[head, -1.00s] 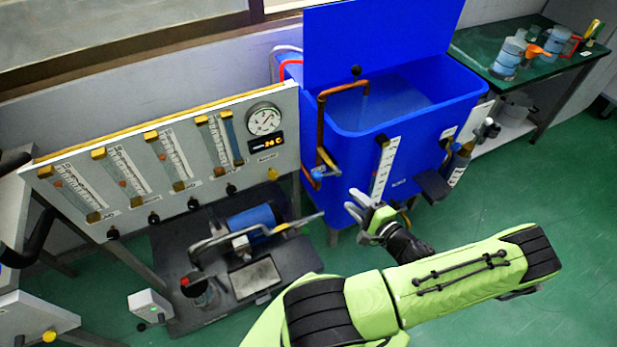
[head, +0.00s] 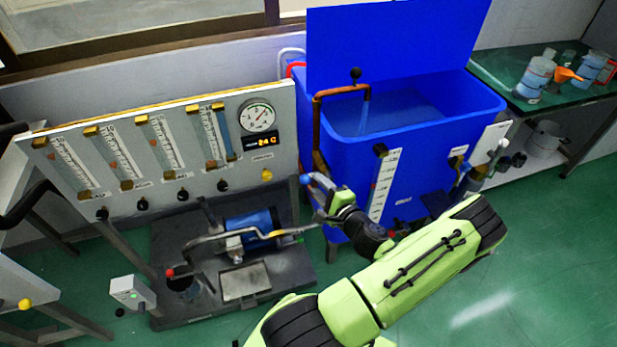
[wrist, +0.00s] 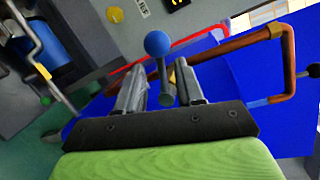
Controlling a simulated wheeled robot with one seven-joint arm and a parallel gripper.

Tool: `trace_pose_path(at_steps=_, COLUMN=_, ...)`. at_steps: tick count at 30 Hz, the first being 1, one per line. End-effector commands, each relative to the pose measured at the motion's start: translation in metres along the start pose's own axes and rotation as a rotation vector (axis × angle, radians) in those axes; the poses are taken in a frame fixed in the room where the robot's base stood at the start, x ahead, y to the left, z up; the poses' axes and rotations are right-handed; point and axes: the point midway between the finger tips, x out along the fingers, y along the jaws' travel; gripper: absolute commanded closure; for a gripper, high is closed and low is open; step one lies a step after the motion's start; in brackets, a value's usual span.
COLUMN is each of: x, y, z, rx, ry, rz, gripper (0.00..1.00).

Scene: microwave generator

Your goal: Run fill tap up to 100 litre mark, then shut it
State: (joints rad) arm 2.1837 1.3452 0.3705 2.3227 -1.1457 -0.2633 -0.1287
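The copper fill pipe (head: 317,125) rises at the left of the open blue tank (head: 340,165) and bends over its rim. It also shows in the wrist view (wrist: 235,46). A lever with a blue ball knob (wrist: 157,43) stands between my fingers in the wrist view. My gripper (head: 322,190) is open around the lever, with gaps visible beside it. A white scale strip (head: 383,185) is on the tank front; its marks are too small to read.
A grey flowmeter panel (head: 150,150) with a dial gauge stands left of the tank. A pump with blue motor (head: 250,225) sits on a dark base below. A green table (head: 560,90) with jugs is at right. Green floor is free at the lower right.

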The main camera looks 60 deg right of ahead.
Motion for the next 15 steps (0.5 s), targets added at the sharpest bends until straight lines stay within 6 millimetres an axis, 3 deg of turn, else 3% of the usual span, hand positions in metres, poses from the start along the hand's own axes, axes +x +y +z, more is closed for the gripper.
trace_pose_path(at_steps=3, x=0.030, y=0.000, z=0.001, rx=-0.004, ry=-0.004, rz=-0.001, gripper=0.63)
trace_pose_path(at_steps=7, x=0.052, y=0.000, z=0.001, rx=-0.003, ry=-0.003, rz=-0.001, gripper=0.63)
trace_pose_path(at_steps=15, x=0.063, y=-0.001, z=0.000, rx=0.002, ry=0.000, rz=-0.001, gripper=0.63)
